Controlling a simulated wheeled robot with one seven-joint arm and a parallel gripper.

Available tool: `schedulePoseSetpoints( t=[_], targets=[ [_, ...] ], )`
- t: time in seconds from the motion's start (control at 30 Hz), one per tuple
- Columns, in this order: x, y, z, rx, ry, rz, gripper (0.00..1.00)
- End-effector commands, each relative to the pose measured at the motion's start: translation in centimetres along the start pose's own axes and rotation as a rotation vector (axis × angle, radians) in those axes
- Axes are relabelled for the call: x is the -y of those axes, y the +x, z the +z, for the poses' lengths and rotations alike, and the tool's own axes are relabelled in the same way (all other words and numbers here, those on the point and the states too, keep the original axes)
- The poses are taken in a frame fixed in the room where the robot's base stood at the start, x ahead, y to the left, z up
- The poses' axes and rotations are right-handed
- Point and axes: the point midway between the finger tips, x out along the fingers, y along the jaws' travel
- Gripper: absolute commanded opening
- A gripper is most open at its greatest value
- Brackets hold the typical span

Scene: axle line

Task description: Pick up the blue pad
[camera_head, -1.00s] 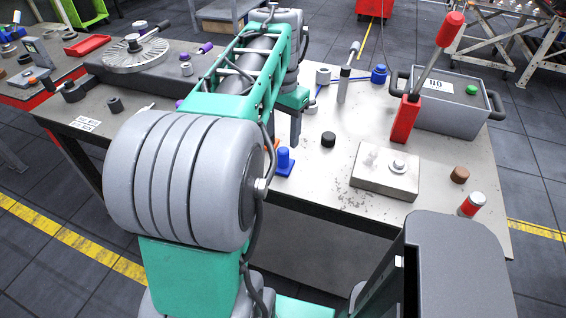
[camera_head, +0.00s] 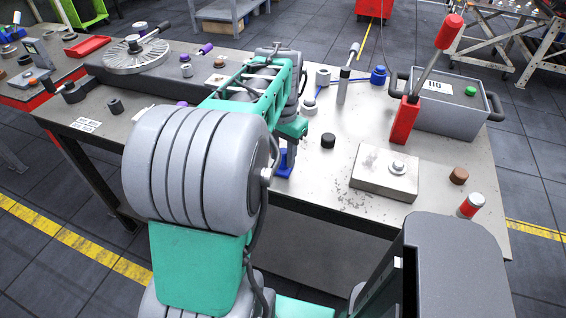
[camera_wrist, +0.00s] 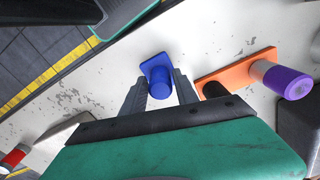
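The blue pad (camera_head: 284,169) is a small blue plate with a round blue knob standing on it. It lies near the front edge of the workbench, partly hidden by my gripper (camera_head: 291,150) in the head view. In the wrist view the blue pad (camera_wrist: 156,68) shows at the centre, with its knob toward me. My gripper (camera_wrist: 160,82) is open, one finger on each side of the knob. I cannot tell whether either finger touches it.
An orange plate (camera_wrist: 228,72) with a purple-ended post lies just right of my gripper in the wrist view. On the workbench (camera_head: 330,182) are a black knob (camera_head: 328,140), a metal block (camera_head: 384,173), a red lever (camera_head: 405,120) and a grey box (camera_head: 450,110).

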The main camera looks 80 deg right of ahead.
Motion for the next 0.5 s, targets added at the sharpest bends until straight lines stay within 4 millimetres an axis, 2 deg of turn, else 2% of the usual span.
schedulePoseSetpoints(
  t=[0.07,0.4,0.5],
  targets=[
    [0.00,-0.01,0.00,0.000,0.000,0.000,0.28],
    [0.00,-0.02,0.00,0.000,0.000,0.000,0.00],
    [0.01,-0.03,0.00,0.000,0.000,0.000,0.00]
  ],
)
